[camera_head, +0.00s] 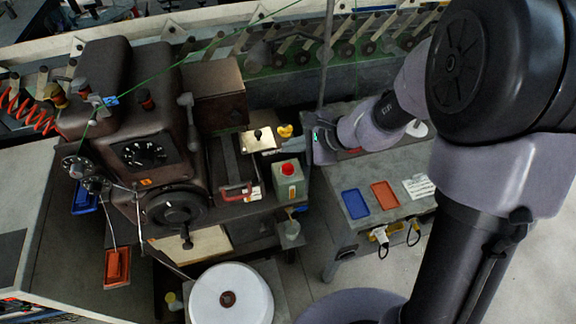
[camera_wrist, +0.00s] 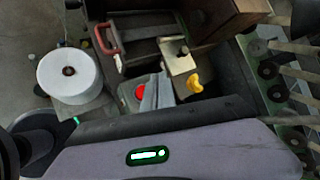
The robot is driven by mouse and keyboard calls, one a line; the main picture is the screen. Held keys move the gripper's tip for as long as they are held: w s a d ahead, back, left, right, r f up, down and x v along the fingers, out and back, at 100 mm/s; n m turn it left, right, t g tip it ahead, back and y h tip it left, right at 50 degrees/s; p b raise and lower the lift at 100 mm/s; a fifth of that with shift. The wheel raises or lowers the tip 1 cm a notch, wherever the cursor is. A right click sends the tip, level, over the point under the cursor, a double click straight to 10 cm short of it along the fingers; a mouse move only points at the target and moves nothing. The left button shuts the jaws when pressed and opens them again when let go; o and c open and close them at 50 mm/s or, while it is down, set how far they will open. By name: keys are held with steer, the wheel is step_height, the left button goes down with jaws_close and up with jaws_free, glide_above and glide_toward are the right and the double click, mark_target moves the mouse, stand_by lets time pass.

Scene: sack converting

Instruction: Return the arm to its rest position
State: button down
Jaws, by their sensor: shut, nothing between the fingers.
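My arm comes in from the right of the head view and reaches left over the grey side table. My gripper (camera_head: 287,149) points left toward the machine, above and beside the box with the red button. In the wrist view its grey fingers (camera_wrist: 158,92) are together with nothing between them. The finger tips overlap the red-button box in that view, and I cannot tell how much space lies between them.
A dark machine (camera_head: 150,150) with dials and levers stands left. The red-button box (camera_head: 288,182) and a yellow knob (camera_head: 285,130) are close to my gripper. The side table (camera_head: 345,226) holds a blue tray (camera_head: 355,204) and an orange tray (camera_head: 384,195). A white roll (camera_head: 232,285) stands in front.

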steer(key=s+r+n+b, duration=0.2)
steer(key=s+r+n, duration=0.2)
steer(key=s+r, duration=0.2)
steer(key=s+d+r+n+h+b, duration=0.1)
steer(key=s+d+n+h, duration=0.2)
steer(key=s, duration=0.5)
steer(key=s+d+r+n+t+h+b, duration=0.1)
steer(key=s+d+r+n+h+b, duration=0.1)
steer(key=s+d+n, duration=0.2)
steer(key=s+d, duration=0.2)
steer(key=s, duration=0.2)
steer(key=shift+s+d+r+h, duration=0.15)
steer(key=shift+s+r+h, duration=0.15)
steer(key=shift+s+h, duration=0.1)
stand_by(1.0)
